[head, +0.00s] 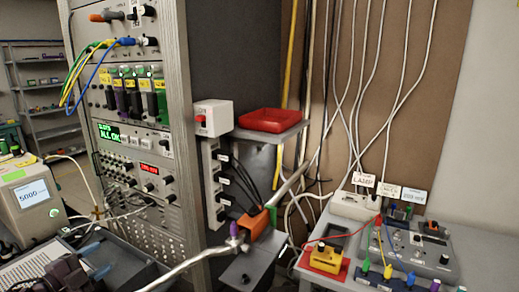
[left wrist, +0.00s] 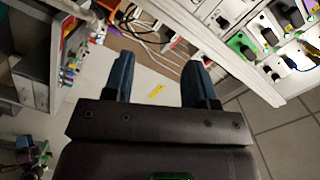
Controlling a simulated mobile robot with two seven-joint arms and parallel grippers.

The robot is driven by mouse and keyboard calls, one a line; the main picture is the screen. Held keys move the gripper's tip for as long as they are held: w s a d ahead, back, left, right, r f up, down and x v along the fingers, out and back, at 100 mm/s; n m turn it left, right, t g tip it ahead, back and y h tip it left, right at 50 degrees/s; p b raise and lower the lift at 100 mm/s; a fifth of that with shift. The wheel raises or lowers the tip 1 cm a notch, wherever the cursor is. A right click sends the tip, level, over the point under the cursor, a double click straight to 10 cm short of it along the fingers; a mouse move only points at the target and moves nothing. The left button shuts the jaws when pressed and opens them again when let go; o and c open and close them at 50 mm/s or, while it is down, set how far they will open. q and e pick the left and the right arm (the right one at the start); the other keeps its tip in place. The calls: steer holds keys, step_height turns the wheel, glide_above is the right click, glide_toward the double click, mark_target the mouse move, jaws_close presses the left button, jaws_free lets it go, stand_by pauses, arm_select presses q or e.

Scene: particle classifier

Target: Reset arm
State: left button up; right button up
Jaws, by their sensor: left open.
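My left gripper (head: 97,261) is at the lower left of the head view, in front of the instrument rack (head: 172,110). It is open, with two blue fingers apart. In the left wrist view the gripper (left wrist: 160,66) has nothing between its fingers, and the floor and loose cables show beyond them. My right gripper is in neither view.
A rack panel (left wrist: 272,50) lies beyond the fingers at right. A red tray (head: 270,120) sits on a small shelf right of the rack. A metal pipe (head: 195,260) crosses low in front. A bench (head: 460,272) with a grey control box (head: 418,245) stands at right.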

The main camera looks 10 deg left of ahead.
arm_select(q)
steer(key=s+d+f+n+g+y, duration=0.1)
steer(key=s+d+f+n+y, duration=0.15)
steer(key=f+n, duration=0.35)
steer(key=s+d+f+n+g+y, duration=0.1)
steer(key=s+d+f+n+y, duration=0.2)
steer(key=f, duration=0.5)
steer(key=s+d+f+n+g, duration=0.1)
steer(key=s+d+f+n, duration=0.2)
steer(key=s+d+f, duration=0.2)
steer(key=s+d+f+n+g, duration=0.2)
steer(key=s+d+f+n, duration=0.2)
steer(key=s, duration=0.4)
steer(key=shift+s+d+f, duration=0.25)
steer(key=shift+d+f, duration=0.15)
steer(key=shift+f, duration=0.1)
steer(key=shift+y, duration=0.25)
